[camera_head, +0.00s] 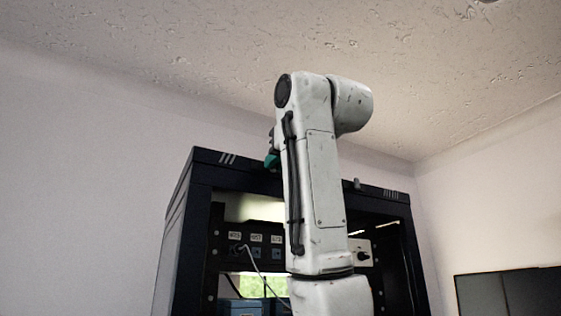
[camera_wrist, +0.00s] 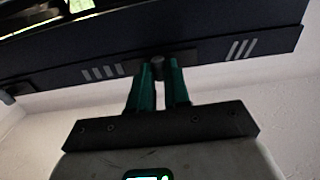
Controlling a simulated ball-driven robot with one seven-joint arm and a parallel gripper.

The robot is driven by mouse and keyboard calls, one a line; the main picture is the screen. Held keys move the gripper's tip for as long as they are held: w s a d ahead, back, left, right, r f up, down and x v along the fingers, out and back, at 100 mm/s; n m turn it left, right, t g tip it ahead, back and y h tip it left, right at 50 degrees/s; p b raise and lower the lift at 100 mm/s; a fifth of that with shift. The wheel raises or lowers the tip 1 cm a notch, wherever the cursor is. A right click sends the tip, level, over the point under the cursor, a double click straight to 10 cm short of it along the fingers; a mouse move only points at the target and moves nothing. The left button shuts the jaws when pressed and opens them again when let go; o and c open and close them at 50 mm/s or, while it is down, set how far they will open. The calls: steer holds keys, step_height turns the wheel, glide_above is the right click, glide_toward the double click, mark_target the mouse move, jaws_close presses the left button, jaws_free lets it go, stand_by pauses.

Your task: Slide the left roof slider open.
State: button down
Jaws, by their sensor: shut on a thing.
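My gripper (camera_wrist: 160,80) has two teal fingers, shut on a small dark knob (camera_wrist: 158,66) at the roof edge in the wrist view. The knob sits on a dark slider plate between two groups of white stripes on the black roof rail (camera_wrist: 205,54). In the head view my gripper (camera_head: 272,160) shows as a bit of teal at the left part of the cabinet's top front edge. The left slider itself is hidden there behind my arm and gripper. A small grey knob (camera_head: 357,184) stands on the right part of that edge.
The black cabinet (camera_head: 183,225) has an open front with labelled sockets, a pale cable (camera_head: 251,262) and a white panel with a dial (camera_head: 360,254). My arm covers its middle. A dark screen (camera_head: 510,293) is at the lower right. Space above the roof is free.

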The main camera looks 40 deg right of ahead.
steer(key=c, duration=1.1)
jaws_free()
steer(key=shift+a, duration=0.3)
steer(key=b+v, duration=0.4)
steer(key=v, duration=0.6)
steer(key=shift+s, duration=0.35)
